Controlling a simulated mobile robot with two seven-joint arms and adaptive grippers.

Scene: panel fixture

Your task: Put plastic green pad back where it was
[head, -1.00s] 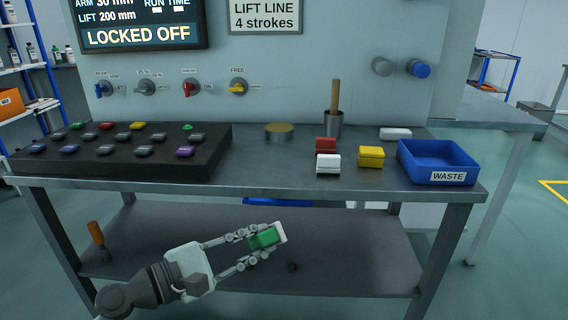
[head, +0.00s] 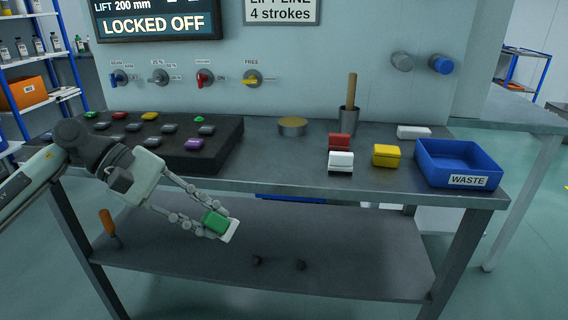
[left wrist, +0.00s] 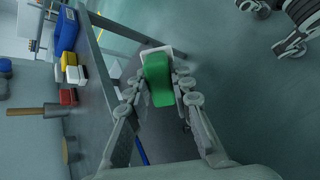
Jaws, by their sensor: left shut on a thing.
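My left gripper (head: 208,224) is shut on the green pad (head: 215,222), which has a white backing. It holds the pad in the air in front of the bench's front edge, below the top's level in the head view. In the left wrist view the green pad (left wrist: 157,78) sits between the two fingers. On the bench top, a red block (head: 339,142), a white block (head: 340,161) and a yellow block (head: 386,155) stand in a group.
A black tray (head: 225,150) with several coloured and grey pieces is at the bench's left, partly behind my left arm. A blue WASTE bin (head: 458,164) stands at the right. A round tin (head: 292,126) and a wooden-handled tool in a cup (head: 349,118) stand at the back.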

